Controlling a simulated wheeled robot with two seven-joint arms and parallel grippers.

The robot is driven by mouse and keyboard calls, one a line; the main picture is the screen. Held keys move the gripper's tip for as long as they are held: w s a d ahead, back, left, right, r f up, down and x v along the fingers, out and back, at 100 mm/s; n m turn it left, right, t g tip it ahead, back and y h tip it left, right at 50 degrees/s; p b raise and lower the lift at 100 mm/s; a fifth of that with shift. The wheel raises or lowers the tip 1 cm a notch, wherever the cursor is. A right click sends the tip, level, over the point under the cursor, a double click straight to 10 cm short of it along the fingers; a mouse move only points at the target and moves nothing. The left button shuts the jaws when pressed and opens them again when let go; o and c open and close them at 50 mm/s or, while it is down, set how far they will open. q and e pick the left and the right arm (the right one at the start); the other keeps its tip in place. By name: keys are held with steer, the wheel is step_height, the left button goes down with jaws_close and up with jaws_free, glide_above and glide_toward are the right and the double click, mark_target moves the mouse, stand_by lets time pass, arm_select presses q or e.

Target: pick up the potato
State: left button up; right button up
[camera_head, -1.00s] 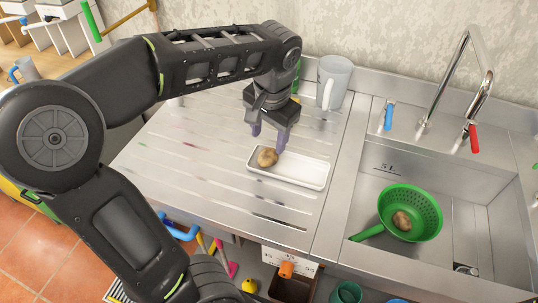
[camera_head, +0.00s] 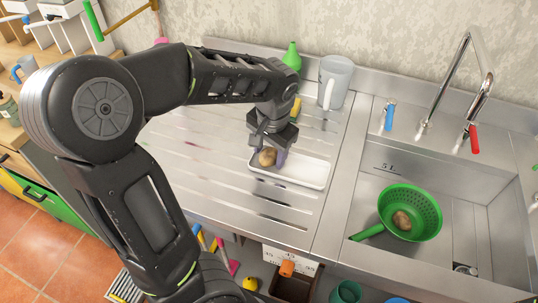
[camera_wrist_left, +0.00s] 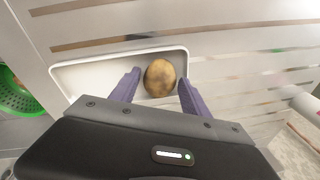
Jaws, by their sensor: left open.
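A brown potato (camera_head: 267,157) lies at the left end of a white tray (camera_head: 314,173) on the steel drainboard. My left gripper (camera_head: 267,154) is low over the tray, with its purple fingers on either side of the potato. In the left wrist view the potato (camera_wrist_left: 159,78) sits between the open fingertips (camera_wrist_left: 160,88), with the tray (camera_wrist_left: 70,77) around it. Small gaps seem to show between fingers and potato. A second potato (camera_head: 402,221) lies in a green colander (camera_head: 431,212) in the sink. My right gripper is not in view.
A grey jug (camera_head: 336,78), a green bottle (camera_head: 292,57) and a yellow item (camera_head: 295,108) stand behind the tray by the wall. The sink (camera_head: 462,207) with its tall tap (camera_head: 478,95) is on the right. The drainboard's left part is clear.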

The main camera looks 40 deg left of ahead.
mark_target(270, 153)
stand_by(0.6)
arm_select(q)
steer(key=c, duration=1.2)
steer(key=shift+o, duration=0.2)
step_height(270, 153, up, 10)
stand_by(0.7)
